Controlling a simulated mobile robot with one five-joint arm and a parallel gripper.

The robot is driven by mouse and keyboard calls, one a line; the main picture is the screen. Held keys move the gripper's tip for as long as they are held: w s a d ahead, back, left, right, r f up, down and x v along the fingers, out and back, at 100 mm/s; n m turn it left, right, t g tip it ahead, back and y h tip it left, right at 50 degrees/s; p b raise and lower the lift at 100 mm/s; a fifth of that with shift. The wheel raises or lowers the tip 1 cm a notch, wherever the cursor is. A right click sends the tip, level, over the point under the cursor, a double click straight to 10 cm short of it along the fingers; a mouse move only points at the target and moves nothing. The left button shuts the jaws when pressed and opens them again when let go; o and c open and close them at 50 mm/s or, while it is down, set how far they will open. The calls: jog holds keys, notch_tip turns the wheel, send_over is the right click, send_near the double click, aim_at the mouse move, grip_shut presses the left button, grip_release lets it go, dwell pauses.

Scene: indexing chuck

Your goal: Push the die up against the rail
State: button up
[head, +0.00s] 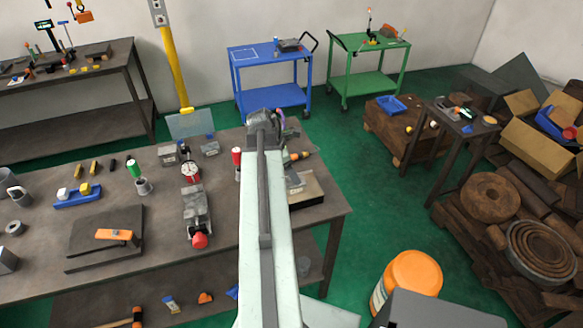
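I cannot pick out the die or the rail for certain. On the left of the near bench (215,240), a small white block (63,193) and a yellow block (85,188) sit at a low blue holder (78,202). My arm reaches from the bottom centre across the bench's right part. My gripper (263,120) is at its far end, near the back edge. It is small and seen from behind, so its fingers and anything between them are hidden. The arm also hides part of the bench.
A grey vise with a red knob (200,240), a red-rimmed dial (191,172) and a dark plate with an orange handle (115,235) stand on the bench. Blue (270,80) and green (368,65) carts stand behind. An orange bucket (412,275) is at lower right.

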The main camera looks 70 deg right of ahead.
aim_at(294, 185)
jog(key=shift+f+b, duration=0.35)
jog(key=b+x, duration=0.6)
jog(key=x, duration=0.1)
jog(key=shift+f+b, duration=0.15)
jog(key=shift+b, duration=0.25)
jog(key=shift+d, duration=0.1)
grip_shut()
